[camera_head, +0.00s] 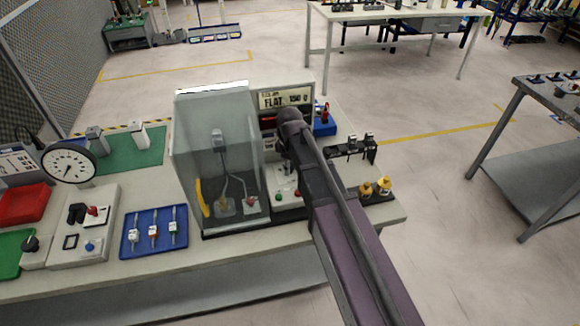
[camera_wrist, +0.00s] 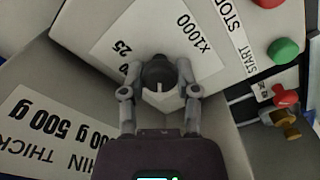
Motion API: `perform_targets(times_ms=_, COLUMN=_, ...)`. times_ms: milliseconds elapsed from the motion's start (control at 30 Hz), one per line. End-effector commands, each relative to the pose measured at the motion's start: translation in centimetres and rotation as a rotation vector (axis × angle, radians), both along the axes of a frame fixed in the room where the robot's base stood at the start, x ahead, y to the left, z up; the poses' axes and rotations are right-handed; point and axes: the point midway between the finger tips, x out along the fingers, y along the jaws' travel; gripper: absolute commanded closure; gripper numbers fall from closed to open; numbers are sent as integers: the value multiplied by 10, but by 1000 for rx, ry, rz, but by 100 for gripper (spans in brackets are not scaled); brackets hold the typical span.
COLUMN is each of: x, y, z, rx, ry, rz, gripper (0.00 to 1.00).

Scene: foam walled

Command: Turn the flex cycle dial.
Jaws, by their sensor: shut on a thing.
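The flex cycle dial (camera_wrist: 158,73) is a dark round knob with a white pointer line, on a pale panel with a white label (camera_wrist: 190,38) reading "x1000" and "25" in the wrist view. The two grey fingers of my gripper (camera_wrist: 159,68) are closed on it, one on each side. A white block-like part shows just below the knob between the fingers. In the head view my arm covers the dial and my fingertips, over the grey machine with the "FLAT 150 g" sign (camera_head: 285,98).
A clear-walled box (camera_head: 215,150) stands left of my arm. Yellow-topped parts (camera_head: 375,188) stand right of my arm.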

Motion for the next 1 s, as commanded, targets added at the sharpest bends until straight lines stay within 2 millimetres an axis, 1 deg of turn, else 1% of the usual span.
perform_targets(times_ms=133, x=-2, y=0, z=-1, rx=-1, ry=3, rz=100, gripper=100)
perform_targets(times_ms=333, x=-2, y=0, z=-1, rx=-2, ry=4, rz=186, gripper=100)
perform_targets(times_ms=500, x=-2, y=0, z=-1, rx=-2, ry=4, rz=216, gripper=100)
perform_targets(times_ms=867, x=-3, y=0, z=-1, rx=-1, ry=3, rz=221, gripper=100)
perform_targets(times_ms=900, x=-3, y=0, z=-1, rx=-1, ry=3, rz=221, gripper=53)
perform_targets(times_ms=967, x=-2, y=0, z=-1, rx=-1, ry=3, rz=220, gripper=35)
perform_targets(times_ms=1000, x=-2, y=0, z=-1, rx=-1, ry=3, rz=220, gripper=24)
